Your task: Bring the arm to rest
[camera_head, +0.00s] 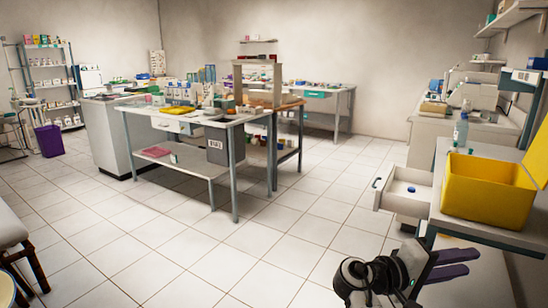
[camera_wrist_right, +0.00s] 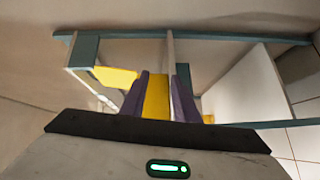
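My right arm comes in at the bottom right of the head view. Its gripper (camera_head: 474,262) has two purple fingers with a gap between them. The gripper is low in front of the right-hand counter, below the yellow box. In the right wrist view the two purple fingers (camera_wrist_right: 163,72) stand apart, and a yellow surface shows behind the gap. I see nothing held between them. My left arm and gripper are not in the head view.
An open drawer (camera_head: 399,200) with a small blue-topped item juts out near my right arm. A yellow box (camera_head: 487,192) stands on the counter above it. A worktable (camera_head: 200,170) stands mid-room. The tiled floor (camera_head: 190,245) between is clear.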

